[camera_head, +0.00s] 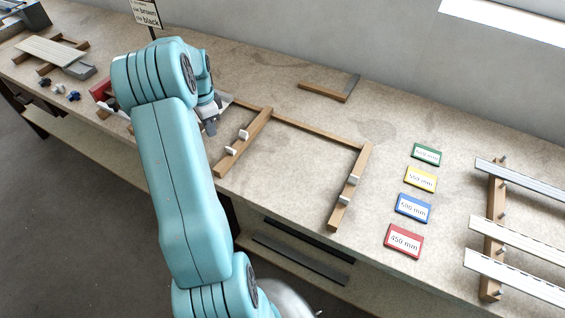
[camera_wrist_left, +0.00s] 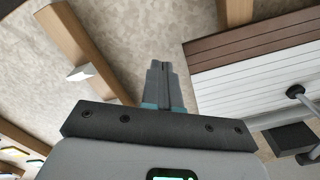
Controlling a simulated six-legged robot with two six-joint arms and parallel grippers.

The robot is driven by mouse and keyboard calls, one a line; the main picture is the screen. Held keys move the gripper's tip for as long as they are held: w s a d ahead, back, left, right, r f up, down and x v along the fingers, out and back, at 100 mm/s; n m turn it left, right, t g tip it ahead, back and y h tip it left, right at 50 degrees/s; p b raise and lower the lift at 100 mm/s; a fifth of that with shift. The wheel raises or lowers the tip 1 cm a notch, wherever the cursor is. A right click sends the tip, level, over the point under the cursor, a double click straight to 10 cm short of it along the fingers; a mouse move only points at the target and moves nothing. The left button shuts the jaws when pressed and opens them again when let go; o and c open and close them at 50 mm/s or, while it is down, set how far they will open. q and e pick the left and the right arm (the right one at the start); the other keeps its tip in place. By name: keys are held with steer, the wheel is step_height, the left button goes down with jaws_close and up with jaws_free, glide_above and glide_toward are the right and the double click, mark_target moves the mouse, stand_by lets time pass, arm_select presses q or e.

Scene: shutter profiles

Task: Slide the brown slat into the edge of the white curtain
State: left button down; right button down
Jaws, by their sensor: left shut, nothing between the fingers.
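In the left wrist view the white curtain (camera_wrist_left: 255,88) shows at the right as a panel of several white strips. The brown slat (camera_wrist_left: 245,38) lies along its upper edge, in line with the strips. I cannot tell whether the slat is fully seated along its length. My left gripper (camera_wrist_left: 167,66) is shut and empty, with its fingertips just left of the slat and curtain ends. In the head view my left gripper (camera_head: 211,128) is over the bench, and my arm hides most of the curtain and slat. My right gripper is not in view.
A wooden frame with white pegs (camera_head: 245,135) stands right of the left gripper. Green, yellow, blue and red (camera_head: 403,241) length cards lie farther right, beside a rack of pale profiles (camera_head: 515,240). A red object (camera_head: 101,89) sits left of my arm. Bench around the cards is clear.

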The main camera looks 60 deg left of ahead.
arm_select(q)
step_height(320, 180, up, 6)
steer(key=p, duration=0.4)
steer(key=shift+r+p, duration=0.25)
steer(key=shift+p, duration=0.1)
